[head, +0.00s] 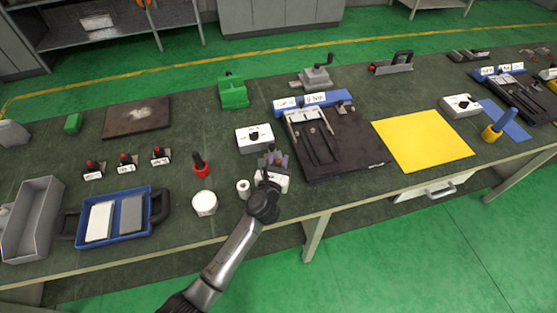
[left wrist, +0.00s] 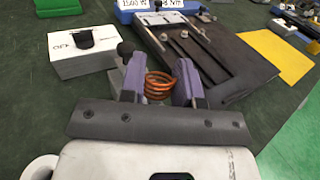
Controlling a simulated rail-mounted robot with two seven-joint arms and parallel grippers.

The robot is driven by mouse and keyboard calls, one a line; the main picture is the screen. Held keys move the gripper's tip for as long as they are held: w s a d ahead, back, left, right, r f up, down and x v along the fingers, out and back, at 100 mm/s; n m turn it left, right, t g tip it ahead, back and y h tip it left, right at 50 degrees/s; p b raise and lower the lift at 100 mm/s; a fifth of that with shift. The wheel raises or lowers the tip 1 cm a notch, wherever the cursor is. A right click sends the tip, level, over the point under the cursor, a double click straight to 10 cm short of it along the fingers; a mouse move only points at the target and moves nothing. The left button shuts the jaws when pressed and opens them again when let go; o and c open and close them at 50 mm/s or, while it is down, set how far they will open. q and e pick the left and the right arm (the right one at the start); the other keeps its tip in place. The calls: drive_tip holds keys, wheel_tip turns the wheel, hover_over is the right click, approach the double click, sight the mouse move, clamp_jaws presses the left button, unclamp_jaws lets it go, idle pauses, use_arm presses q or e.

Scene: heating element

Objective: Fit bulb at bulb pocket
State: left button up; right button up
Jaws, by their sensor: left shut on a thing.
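My left gripper (head: 273,160) is over the bench, just right of and below a white box with a black knob (head: 254,138). In the left wrist view its purple fingers (left wrist: 160,84) are shut on a copper-coloured coil (left wrist: 159,90), which sits between the fingertips. I cannot tell whether more of the held part is hidden by the gripper. The black fixture plate (head: 350,150) with metal rails lies just right of the gripper and also fills the upper right of the left wrist view (left wrist: 250,70). I cannot make out a bulb or pocket. My right gripper is not in view.
A small white roll (head: 243,188) and a white round jar (head: 204,204) stand left of my arm. A yellow sheet (head: 422,141) lies flat at right.

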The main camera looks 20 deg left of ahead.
use_arm(q)
drive_tip(key=shift+f+b, duration=0.85)
drive_tip(key=shift+f, duration=0.3)
drive_tip(key=o, duration=1)
drive_tip(key=shift+s, duration=0.5)
drive_tip(key=s+d+p, duration=0.1)
drive_tip(key=s, duration=1.1)
drive_tip(key=shift+s+d+p, duration=0.2)
drive_tip(key=shift+s+p, duration=0.2)
